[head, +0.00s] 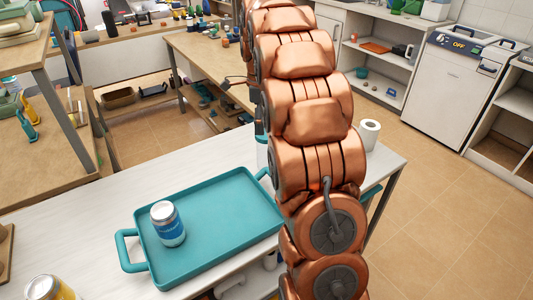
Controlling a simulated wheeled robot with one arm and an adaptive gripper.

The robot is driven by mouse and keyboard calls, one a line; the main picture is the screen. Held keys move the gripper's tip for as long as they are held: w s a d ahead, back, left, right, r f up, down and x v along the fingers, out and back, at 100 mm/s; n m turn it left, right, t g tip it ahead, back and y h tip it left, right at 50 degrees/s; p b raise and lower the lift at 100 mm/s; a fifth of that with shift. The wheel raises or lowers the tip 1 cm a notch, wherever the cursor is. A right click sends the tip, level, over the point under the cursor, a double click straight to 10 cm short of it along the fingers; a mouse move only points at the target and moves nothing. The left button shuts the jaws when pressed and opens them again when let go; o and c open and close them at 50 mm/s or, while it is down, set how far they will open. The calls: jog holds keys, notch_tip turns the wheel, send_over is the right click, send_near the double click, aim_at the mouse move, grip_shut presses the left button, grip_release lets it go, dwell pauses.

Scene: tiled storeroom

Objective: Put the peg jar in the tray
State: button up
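A teal tray (212,250) with raised edges and handles lies on the white table. A jar with a pale lid and a blue label (168,224) stands upright inside it, towards its left side. I cannot tell from its label whether this is the peg jar. A second jar with a yellow label (47,289) stands at the bottom left, outside the tray and cut off by the picture's edge. My copper arm crosses the picture right of the tray and hides part of the table. My gripper does not show.
A white roll (369,135) stands on the table right of my arm. A teal piece (371,195) shows partly behind my arm. A brown wooden object (5,255) lies at the left edge. Bare white tabletop (75,225) lies left of the tray.

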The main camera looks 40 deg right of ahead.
aim_at(265, 133)
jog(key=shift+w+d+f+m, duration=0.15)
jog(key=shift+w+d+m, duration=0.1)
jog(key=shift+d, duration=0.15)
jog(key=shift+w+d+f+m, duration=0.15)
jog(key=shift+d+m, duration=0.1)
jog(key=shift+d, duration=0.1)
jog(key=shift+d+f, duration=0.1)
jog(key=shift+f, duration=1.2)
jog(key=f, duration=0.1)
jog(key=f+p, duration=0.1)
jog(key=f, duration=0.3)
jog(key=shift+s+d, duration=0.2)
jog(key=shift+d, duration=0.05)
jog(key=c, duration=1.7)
